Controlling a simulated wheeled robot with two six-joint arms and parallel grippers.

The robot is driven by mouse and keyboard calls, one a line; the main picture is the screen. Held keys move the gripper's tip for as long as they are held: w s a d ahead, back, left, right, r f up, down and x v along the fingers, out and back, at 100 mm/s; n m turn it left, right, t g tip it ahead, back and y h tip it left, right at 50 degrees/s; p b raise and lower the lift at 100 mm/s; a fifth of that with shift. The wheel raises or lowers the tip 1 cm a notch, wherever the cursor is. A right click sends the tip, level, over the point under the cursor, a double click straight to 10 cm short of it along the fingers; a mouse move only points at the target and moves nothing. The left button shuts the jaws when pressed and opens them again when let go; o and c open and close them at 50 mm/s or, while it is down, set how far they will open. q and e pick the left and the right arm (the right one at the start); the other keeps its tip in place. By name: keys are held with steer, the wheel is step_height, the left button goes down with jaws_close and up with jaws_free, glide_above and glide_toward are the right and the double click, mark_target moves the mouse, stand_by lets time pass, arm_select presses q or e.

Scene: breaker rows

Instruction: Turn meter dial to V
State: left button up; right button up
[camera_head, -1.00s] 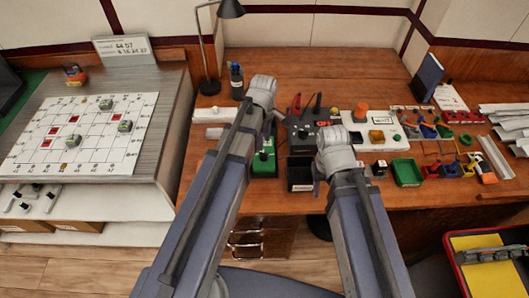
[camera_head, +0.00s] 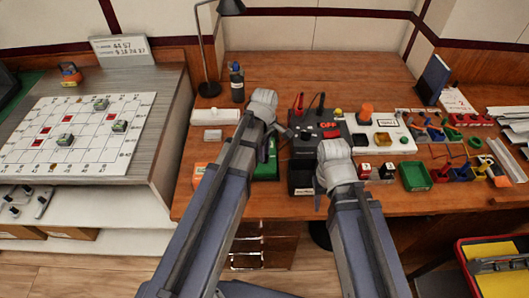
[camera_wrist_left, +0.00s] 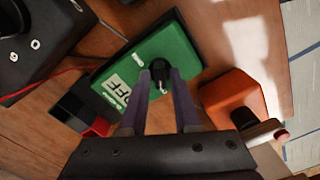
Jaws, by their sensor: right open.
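The green meter (camera_wrist_left: 145,72) lies on the wooden bench, with a pale display that seems to read OFF. Its black dial (camera_wrist_left: 160,70) carries a small white mark. In the left wrist view my left gripper (camera_wrist_left: 160,80) has its two fingers apart, one on either side of the dial; whether they touch it cannot be told. In the head view the meter (camera_head: 268,165) is partly hidden by my left gripper (camera_head: 272,132). My right gripper (camera_head: 319,190) is open and low in front of a black box; its fingers are mostly hidden.
A dark panel (camera_head: 305,125) with a red label stands right of the meter. An orange block (camera_wrist_left: 232,108) sits beside the meter. A black-and-red block (camera_wrist_left: 82,112) is on its other side.

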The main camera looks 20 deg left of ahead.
arm_select(q)
jaws_close()
steer(key=shift+m, duration=0.3)
steer(key=m, duration=0.5)
steer(key=shift+m, duration=0.4)
steer(key=m, duration=0.5)
steer(key=shift+m, duration=0.3)
stand_by(0.4)
steer(key=shift+o, duration=1.5)
jaws_free()
